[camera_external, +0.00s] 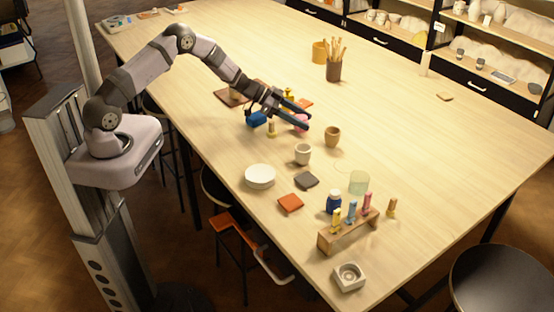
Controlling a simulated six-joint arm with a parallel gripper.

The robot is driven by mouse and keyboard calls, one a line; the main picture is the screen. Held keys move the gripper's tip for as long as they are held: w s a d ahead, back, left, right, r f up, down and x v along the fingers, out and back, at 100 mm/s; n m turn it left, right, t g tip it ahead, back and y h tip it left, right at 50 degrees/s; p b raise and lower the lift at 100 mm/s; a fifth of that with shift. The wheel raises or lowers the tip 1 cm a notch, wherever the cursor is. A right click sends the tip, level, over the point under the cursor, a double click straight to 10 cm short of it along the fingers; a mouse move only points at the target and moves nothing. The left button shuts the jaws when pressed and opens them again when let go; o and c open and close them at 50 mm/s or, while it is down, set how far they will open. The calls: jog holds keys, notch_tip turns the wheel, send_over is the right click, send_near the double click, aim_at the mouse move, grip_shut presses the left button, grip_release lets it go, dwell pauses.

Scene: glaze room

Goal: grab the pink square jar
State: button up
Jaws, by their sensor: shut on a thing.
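The pink jar (300,121) is on the table near the middle of the external view, partly hidden by my gripper's fingers. Only patches of its pink side show, so its full shape cannot be told. My gripper (297,112) reaches in from the left, with its dark fingers on either side of the jar, shut on it. Whether the jar touches the table or is slightly raised is hard to tell.
Close by are a blue object (256,118), a small tan bottle (271,129), a yellow item (288,93) and a brown cup (332,137). The table's right side is mostly clear.

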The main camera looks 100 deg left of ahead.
aim_at(302, 117)
notch_tip(302, 117, up, 9)
jog(key=shift+r+b, duration=0.1)
jog(key=shift+b, duration=0.7)
